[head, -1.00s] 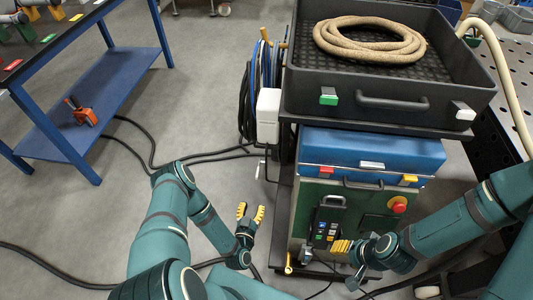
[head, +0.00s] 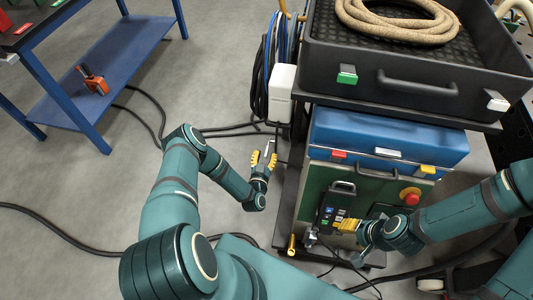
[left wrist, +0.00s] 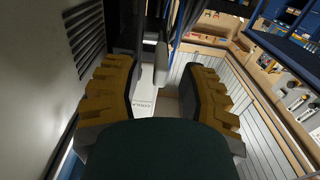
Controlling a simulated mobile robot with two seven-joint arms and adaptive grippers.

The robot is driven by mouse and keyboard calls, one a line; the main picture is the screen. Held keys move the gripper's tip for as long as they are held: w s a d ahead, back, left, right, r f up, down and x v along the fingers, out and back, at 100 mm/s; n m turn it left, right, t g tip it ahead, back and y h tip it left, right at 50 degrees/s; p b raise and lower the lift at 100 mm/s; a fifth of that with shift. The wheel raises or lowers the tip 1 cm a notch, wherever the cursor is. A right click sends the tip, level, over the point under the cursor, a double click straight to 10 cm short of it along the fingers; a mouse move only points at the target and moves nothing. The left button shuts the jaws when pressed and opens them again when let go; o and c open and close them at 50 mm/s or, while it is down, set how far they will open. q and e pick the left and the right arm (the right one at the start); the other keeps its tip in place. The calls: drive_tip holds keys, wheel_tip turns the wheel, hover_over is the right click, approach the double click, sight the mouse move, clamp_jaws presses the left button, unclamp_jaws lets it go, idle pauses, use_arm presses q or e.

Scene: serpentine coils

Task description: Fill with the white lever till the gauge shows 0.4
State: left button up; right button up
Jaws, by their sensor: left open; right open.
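My left gripper (head: 264,160) is open, its yellow fingers pointing up beside the left side of the cart. A pale lever-like part (head: 267,147), likely the white lever, shows between its fingertips. In the left wrist view, the left gripper (left wrist: 161,92) has its fingers apart on either side of this pale lever (left wrist: 161,62); I cannot tell whether either finger touches it. My right gripper (head: 346,225) is open, beside the black handheld panel (head: 327,212) on the cart's green front. I cannot make out a gauge or reading in either view.
A white box (head: 282,80) and coiled hoses hang on the cart's left side. The black tray (head: 425,88) on top holds a tan hose coil (head: 398,20). A blue toolbox (head: 385,135) sits beneath. A blue bench (head: 85,75) stands left; cables cross the floor.

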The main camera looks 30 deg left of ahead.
use_arm(q)
drive_tip(key=shift+x, duration=1.15)
clamp_jaws()
